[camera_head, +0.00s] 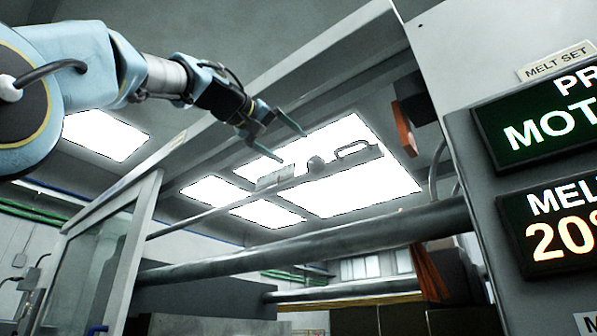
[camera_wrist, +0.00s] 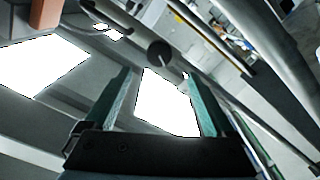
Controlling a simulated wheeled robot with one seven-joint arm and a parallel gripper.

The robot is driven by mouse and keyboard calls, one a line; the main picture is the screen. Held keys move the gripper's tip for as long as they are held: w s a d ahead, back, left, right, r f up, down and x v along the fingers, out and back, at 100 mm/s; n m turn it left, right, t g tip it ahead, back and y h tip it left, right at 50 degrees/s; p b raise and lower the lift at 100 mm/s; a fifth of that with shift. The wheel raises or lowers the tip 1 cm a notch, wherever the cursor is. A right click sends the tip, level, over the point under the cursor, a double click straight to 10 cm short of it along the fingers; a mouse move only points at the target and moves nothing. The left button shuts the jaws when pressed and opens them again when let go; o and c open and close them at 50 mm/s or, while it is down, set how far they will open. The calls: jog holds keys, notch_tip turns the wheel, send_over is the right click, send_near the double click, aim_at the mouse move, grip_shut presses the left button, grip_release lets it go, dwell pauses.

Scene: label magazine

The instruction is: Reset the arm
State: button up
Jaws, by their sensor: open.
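My arm reaches in from the upper left in the head view. My gripper (camera_head: 294,147) is at its end, raised near the ceiling lights in the picture, with its two thin fingers apart and nothing between them. In the wrist view my gripper (camera_wrist: 163,75) shows two green fingers spread wide, with only a bright ceiling panel and a dark round knob behind the gap. The fingers touch nothing that I can see.
A thick grey bar (camera_head: 310,245) crosses below my gripper. A rail with a handle (camera_head: 352,150) appears close to the fingertips in the picture. A clear door (camera_head: 95,265) is at the left.

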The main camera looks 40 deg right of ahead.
jog(key=shift+s+a, duration=0.15)
jog(key=shift+a, duration=0.4)
jog(key=w+a+f+n+t+y, duration=0.2)
jog(key=w+f+n+t+y, duration=0.3)
jog(key=w+f, duration=1.35)
jog(key=w+a+f+g+y, duration=0.1)
jog(key=w+a+f+y, duration=0.15)
jog(key=f, duration=0.45)
jog(key=w+a+f+n+g+y, duration=0.15)
jog(key=a+f, duration=0.25)
jog(key=f, duration=0.4)
jog(key=w+a+f+y, duration=0.2)
jog(key=a+f, duration=0.1)
jog(key=f, duration=0.4)
jog(key=s+a+f+g+y+p, duration=0.1)
jog(key=a+f+y, duration=0.1)
jog(key=a+f, duration=0.65)
jog(key=s+a+f+g+y, duration=0.15)
jog(key=a+f, duration=0.35)
jog(key=f, duration=0.7)
jog(key=s+a+f+n+g+y, duration=0.1)
jog(key=s+a+f+g+y, duration=0.1)
jog(key=s+a+f, duration=1)
jog(key=s+f+g, duration=0.1)
jog(key=s+f, duration=0.2)
jog(key=shift+s+a+f+y+p, duration=0.15)
jog(key=shift+a+f+y+p, duration=0.05)
jog(key=shift+a+y+p, duration=0.15)
